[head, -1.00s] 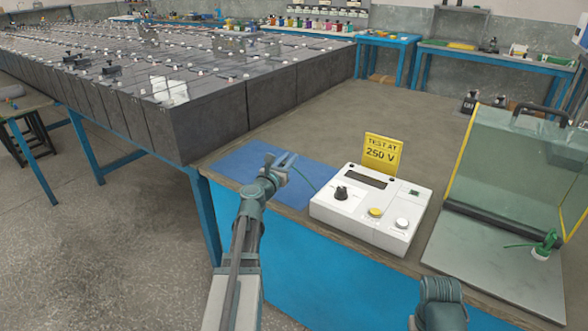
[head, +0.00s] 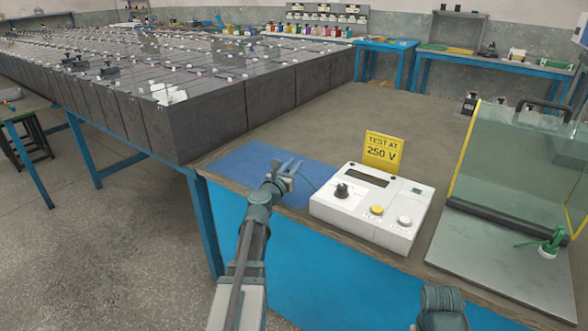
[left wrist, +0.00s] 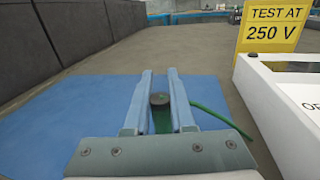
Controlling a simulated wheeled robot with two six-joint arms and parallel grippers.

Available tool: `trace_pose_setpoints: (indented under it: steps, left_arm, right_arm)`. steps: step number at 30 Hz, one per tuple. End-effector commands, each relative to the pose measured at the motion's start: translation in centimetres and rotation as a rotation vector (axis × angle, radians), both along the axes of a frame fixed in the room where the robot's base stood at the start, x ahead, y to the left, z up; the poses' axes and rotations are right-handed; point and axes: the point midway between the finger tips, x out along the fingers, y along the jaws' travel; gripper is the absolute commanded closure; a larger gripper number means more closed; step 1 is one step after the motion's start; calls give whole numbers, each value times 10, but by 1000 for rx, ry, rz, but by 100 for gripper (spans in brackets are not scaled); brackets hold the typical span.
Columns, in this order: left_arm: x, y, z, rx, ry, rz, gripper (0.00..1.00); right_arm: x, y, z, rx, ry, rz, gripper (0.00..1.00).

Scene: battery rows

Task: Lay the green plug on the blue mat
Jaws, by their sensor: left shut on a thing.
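The blue mat (head: 238,165) lies on the left end of the bench and also fills much of the left wrist view (left wrist: 60,122). My left gripper (head: 287,167) is over the right part of the mat. In the left wrist view its two fingers are shut on the green plug (left wrist: 162,119), which has a dark round end. A green lead runs from the plug to the right, toward the white tester (head: 368,208). The plug's height over the mat is hard to tell. In the head view the fingers hide the plug. My right gripper is not visible; only part of my right arm shows.
A yellow "TEST AT 250 V" sign (head: 382,150) stands behind the tester. Another green plug (head: 551,243) is on a grey plate (head: 490,262) by a clear shield (head: 505,160). Battery rows (head: 215,115) border the mat's far left.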

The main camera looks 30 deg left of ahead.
Motion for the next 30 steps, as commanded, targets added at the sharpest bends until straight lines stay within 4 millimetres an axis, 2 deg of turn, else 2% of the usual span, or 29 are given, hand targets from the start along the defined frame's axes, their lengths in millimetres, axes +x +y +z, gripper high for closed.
trace_pose_setpoints:
  steps: [6,7,11,22,26,30]
  left_arm:
    - [0,0,-5,0,0,0,100]
    - [0,0,-3,0,0,0,72]
    - [0,0,-2,0,0,0,49]
    - [0,0,2,0,0,0,48]
    - [-21,-4,1,0,0,0,48]
    - [-52,-7,1,0,0,2,48]
  right_arm:
    - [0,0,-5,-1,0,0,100]
    - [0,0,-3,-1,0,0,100]
    - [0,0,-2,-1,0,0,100]
    - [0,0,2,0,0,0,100]
    - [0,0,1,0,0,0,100]
    - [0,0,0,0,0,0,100]
